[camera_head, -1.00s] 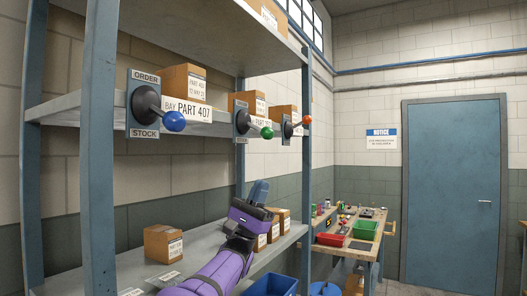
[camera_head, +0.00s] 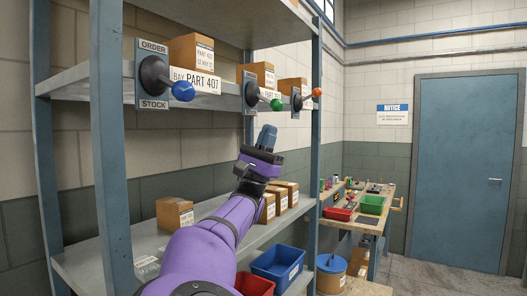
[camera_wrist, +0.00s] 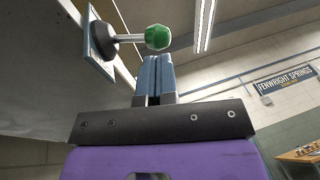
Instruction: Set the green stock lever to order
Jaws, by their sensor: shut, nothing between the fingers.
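The green stock lever (camera_head: 276,104) is a ball-tipped handle on a dark pivot, fixed to a plate on the upper shelf's front edge. It points outward and slightly down. In the wrist view the green ball (camera_wrist: 158,37) is just beyond my fingertips, with a small gap seen. My gripper (camera_head: 267,132) is below the green ball, fingers upward, shut and empty. The fingers (camera_wrist: 154,70) are together in the wrist view. The plate's lettering behind the green lever is too small to read.
A blue-tipped lever (camera_head: 182,91) with an ORDER/STOCK plate is at left, an orange-tipped lever (camera_head: 316,92) at right. Cartons (camera_head: 191,52) stand on the upper shelf. A blue post (camera_head: 110,150) is left of my arm. A blue bin (camera_head: 277,265) is below.

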